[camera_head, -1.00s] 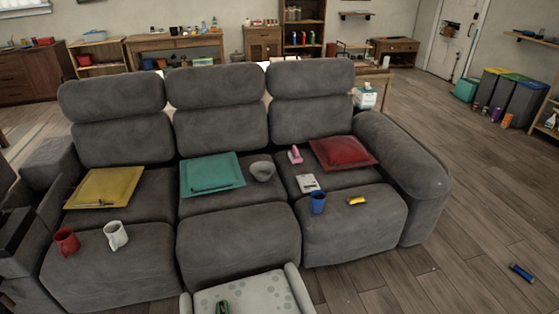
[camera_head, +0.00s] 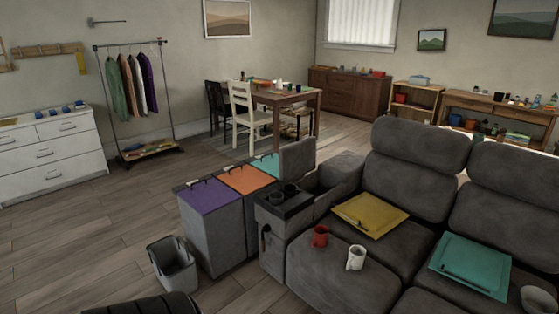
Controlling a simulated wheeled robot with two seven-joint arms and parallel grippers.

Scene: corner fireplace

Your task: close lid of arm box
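The arm box (camera_head: 272,228) is at the left end of the grey sofa. Its dark top has two round cup holders. A grey padded lid (camera_head: 297,158) stands upright at the far end of the box, so it looks open. The inside of the box is too dark and small to make out. Neither of my grippers is in view.
Bins with purple (camera_head: 208,197), orange (camera_head: 246,179) and teal lids stand left of the arm box. A grey open bin (camera_head: 173,265) stands farther left. A red mug (camera_head: 320,236) and a white mug (camera_head: 356,257) are on the sofa. The left floor is largely clear.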

